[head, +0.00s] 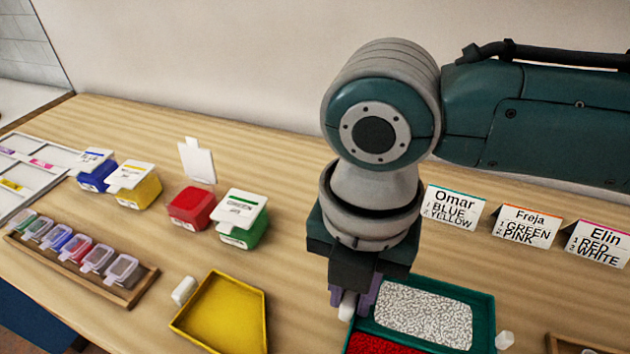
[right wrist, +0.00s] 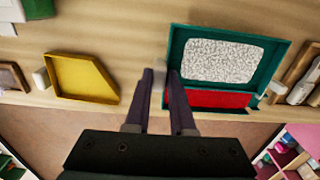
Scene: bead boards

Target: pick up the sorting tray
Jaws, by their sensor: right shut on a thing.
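The teal tray (head: 484,318) has one compartment of white beads and one of red beads, and is cut by the bottom edge of the head view. It also shows in the right wrist view (right wrist: 278,62). My right gripper (head: 350,304) points down at its left side, shut on a small white grip block (head: 346,309) there. In the right wrist view the fingers (right wrist: 162,80) flank this block. I cannot tell whether the tray is off the table. A yellow tray (head: 262,310) with slanted corners lies empty to the left. My left gripper is out of view.
Bead tubs, blue, yellow, red (head: 191,207) and green (head: 243,238), stand behind the yellow tray; the red one's lid is up. A wooden rack (head: 140,292) of small boxes lies at left. Name cards (head: 454,207) stand at right. A white block (head: 184,290) is beside the yellow tray.

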